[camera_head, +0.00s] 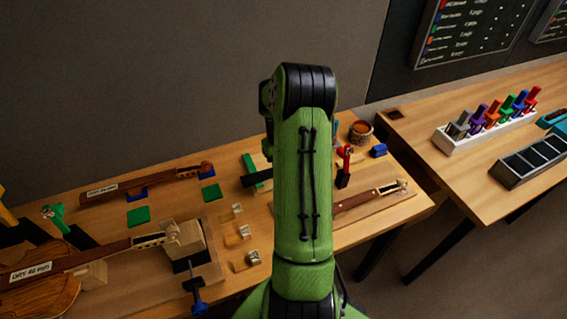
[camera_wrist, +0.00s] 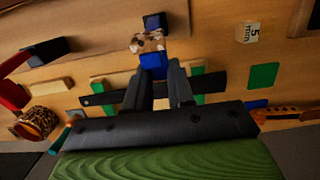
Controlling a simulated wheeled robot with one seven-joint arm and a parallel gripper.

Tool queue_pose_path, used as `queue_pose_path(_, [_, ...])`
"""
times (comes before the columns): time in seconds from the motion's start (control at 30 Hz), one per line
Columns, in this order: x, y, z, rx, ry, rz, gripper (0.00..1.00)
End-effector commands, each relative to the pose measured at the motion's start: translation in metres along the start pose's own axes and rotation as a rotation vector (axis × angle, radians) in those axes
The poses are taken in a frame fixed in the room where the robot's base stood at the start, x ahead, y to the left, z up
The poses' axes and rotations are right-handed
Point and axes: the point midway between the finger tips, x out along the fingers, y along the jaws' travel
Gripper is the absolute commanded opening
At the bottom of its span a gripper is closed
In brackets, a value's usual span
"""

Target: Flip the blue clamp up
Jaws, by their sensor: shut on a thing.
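My gripper (camera_wrist: 158,76) points away from the camera in the wrist view, with its dark fingers shut on a blue piece (camera_wrist: 152,62), which looks like part of the blue clamp. Just beyond it are a small pale and brown part (camera_wrist: 147,42) and a dark blue block (camera_wrist: 154,22). I cannot tell whether these join the held piece, or how the clamp is tilted. In the head view my own green arm hides the gripper and the held piece.
A red clamp (camera_head: 345,158), a brown jar (camera_head: 361,131) and a blue block (camera_head: 379,150) stand right of my arm. A violin neck (camera_head: 155,182) lies at the back left. A green clamp (camera_head: 50,212) stands far left.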

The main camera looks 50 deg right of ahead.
Motion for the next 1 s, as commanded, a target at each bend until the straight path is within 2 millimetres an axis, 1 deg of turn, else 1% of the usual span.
queue_pose_path(0.03, [-0.003, -0.001, -0.001, -0.002, -0.017, 0.000, 0.00])
queue_pose_path(0.33, [0.000, 0.000, -0.003, 0.000, -0.027, 0.001, 0.00])
queue_pose_path(0.37, [0.000, 0.000, -0.003, 0.000, -0.027, 0.001, 0.24])
queue_pose_path(0.5, [0.001, 0.000, -0.003, 0.000, -0.027, 0.001, 0.46])
queue_pose_path(0.53, [0.001, 0.000, -0.003, 0.000, -0.027, 0.001, 0.49])
queue_pose_path(0.77, [0.001, 0.000, -0.002, 0.000, -0.027, 0.001, 0.49])
queue_pose_path(0.83, [-0.002, 0.000, -0.003, 0.000, -0.026, 0.001, 0.49])
queue_pose_path(0.93, [-0.017, 0.000, -0.004, -0.001, -0.023, 0.003, 0.49])
queue_pose_path(1.0, [-0.034, 0.000, -0.004, -0.001, -0.021, 0.004, 0.49])
